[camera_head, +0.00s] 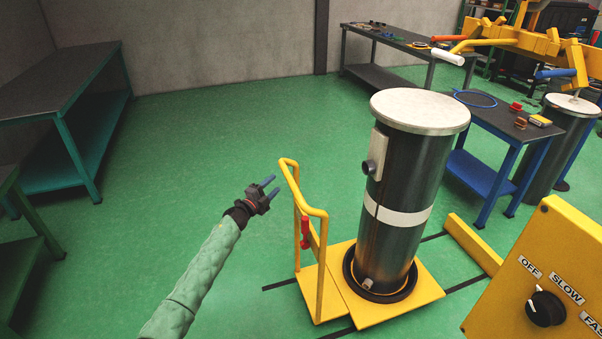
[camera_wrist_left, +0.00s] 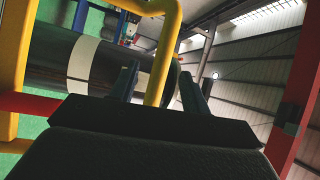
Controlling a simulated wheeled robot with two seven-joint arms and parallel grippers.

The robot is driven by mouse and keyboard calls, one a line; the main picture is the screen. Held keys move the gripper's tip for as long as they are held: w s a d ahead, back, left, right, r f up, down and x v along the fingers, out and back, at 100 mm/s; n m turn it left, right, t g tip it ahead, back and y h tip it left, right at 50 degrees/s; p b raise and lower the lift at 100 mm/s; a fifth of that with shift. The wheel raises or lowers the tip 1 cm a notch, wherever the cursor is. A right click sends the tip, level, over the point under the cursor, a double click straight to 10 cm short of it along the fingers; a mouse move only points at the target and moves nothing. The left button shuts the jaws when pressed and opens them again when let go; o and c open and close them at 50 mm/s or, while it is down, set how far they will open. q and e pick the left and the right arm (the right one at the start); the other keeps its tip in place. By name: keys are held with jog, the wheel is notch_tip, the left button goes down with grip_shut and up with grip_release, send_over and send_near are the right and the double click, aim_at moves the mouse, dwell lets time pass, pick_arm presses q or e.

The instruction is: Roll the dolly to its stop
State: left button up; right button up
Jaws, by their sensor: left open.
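The yellow dolly (camera_head: 423,291) stands on the green floor with its push handle (camera_head: 322,252) on the left side. A dark flanged cylinder (camera_head: 391,240) with a pale lid and white band stands upright on it. My left gripper (camera_head: 270,187) is open and empty, left of the handle and pointing at it. In the left wrist view the yellow handle bar (camera_wrist_left: 165,50) shows between the open fingers (camera_wrist_left: 158,85), and I cannot tell if they touch it. A yellow beam (camera_head: 473,244) lies on the floor beyond the dolly, to its right. My right gripper is not in view.
Dark lines (camera_head: 453,286) run along the floor under the dolly. A yellow control box (camera_head: 552,268) with a speed knob stands at lower right. A blue table (camera_head: 489,178) and another cylinder (camera_head: 552,148) are behind. Workbenches (camera_head: 62,108) stand at left; the middle floor is clear.

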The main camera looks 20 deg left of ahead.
aim_at(291, 176)
pick_arm(q)
jog(key=d+m+h, duration=0.1)
jog(key=d, duration=0.1)
jog(key=w+d+r+m+g+h+p, duration=0.1)
jog(key=d, duration=0.1)
jog(key=w+d+r+m+h+p, duration=0.1)
jog(key=shift+w+d, duration=0.25)
jog(key=shift+d, duration=0.15)
jog(key=shift+p+x, duration=0.45)
jog(key=shift+x, duration=0.3)
jog(key=shift+w+d+f, duration=0.1)
jog(key=shift+w+d, duration=0.1)
jog(key=shift+w, duration=0.2)
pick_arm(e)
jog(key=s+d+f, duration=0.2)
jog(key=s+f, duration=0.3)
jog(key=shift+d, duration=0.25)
pick_arm(q)
jog(key=shift+d, duration=0.1)
grip_shut()
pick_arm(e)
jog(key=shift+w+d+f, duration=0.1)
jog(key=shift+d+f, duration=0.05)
